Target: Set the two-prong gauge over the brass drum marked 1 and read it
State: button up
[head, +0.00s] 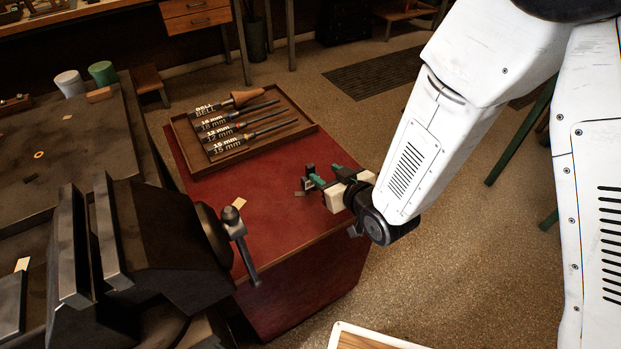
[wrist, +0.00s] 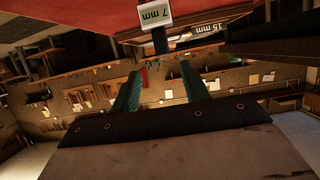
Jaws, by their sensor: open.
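My gripper (head: 323,175) is over the right part of the red table top (head: 270,215) in the head view. Its two green fingers also show in the wrist view (wrist: 161,83), apart with nothing gripped between them. A small dark piece (head: 308,171) is just left of the fingertips in the head view. In the wrist view, a white tag reading "7 mm" (wrist: 155,13) on a dark post is just beyond the fingertips. I cannot tell whether this is the two-prong gauge. I can make out no brass drum marked 1.
A wooden tray (head: 302,124) with rods labelled BELL, 18 mm, 12 mm and 15 mm lies at the back of the red top. A dark vise (head: 150,235) with its handle (head: 248,262) stands at left. A small yellowish tag (head: 239,202) lies on the red top.

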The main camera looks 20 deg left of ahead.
aim_at(312, 167)
jog(key=x, duration=0.8)
jog(key=shift+s+a, duration=0.15)
jog(key=shift+s, duration=0.05)
grip_shut()
